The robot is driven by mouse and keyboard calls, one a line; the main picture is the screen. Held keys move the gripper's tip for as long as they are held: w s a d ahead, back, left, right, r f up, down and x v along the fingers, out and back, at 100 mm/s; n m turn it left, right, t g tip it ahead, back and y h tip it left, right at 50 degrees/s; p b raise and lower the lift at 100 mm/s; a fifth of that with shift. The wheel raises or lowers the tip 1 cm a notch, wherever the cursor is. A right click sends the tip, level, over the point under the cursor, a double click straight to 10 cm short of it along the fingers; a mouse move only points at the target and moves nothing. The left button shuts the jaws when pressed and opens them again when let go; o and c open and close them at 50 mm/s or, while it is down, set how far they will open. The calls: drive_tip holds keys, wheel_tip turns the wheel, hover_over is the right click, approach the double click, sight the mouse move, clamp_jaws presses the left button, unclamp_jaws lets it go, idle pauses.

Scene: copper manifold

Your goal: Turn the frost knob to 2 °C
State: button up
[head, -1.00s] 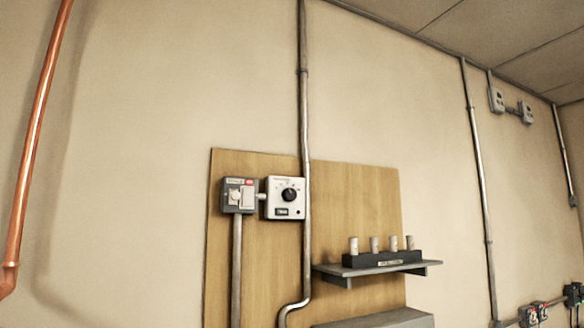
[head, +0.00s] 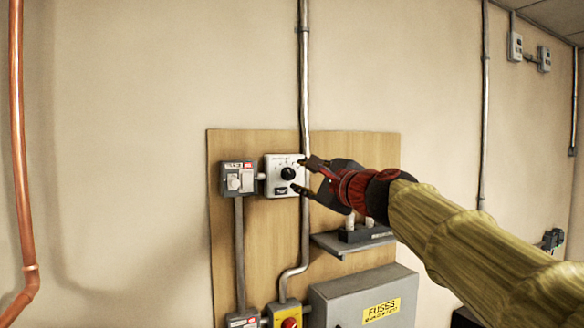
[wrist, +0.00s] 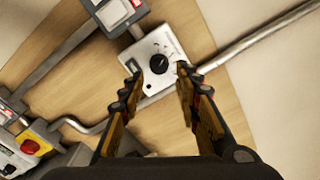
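The frost knob (head: 288,173) is a round black knob on a white thermostat box (head: 273,187) on the wooden wall board. In the wrist view the black knob (wrist: 158,64) sits ahead of and between my fingertips, with a light pointer line on it. The scale marks around it are too small to read. My gripper (head: 302,177) comes in from the right in the head view, its two fingers spread wide. The wrist view also shows my gripper (wrist: 157,79) open and empty. The fingertips look close to the box; I cannot tell whether they touch it.
A grey switch box (head: 238,179) is just left of the thermostat. A metal conduit (head: 304,95) runs vertically close to its right side. A shelf (head: 335,244) and a grey fuse box (head: 345,296) are below, right. A yellow box with a red button (head: 289,322) is lower down.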

sight(289, 176)
drive_tip(key=p+x, duration=0.1)
drive_tip(key=x, duration=0.6)
drive_tip(key=shift+f+p, duration=0.1)
drive_tip(key=shift+p, duration=0.2)
drive_tip(key=shift+c, duration=0.7)
clamp_jaws()
drive_tip(key=shift+f, duration=0.1)
drive_tip(key=n+b, duration=0.2)
drive_tip(key=shift+f+n, duration=0.1)
drive_tip(key=shift+n, duration=0.2)
drive_tip(key=shift+n+b, duration=1.25)
drive_tip(key=shift+n, duration=0.35)
drive_tip(key=shift+o, duration=0.7)
unclamp_jaws()
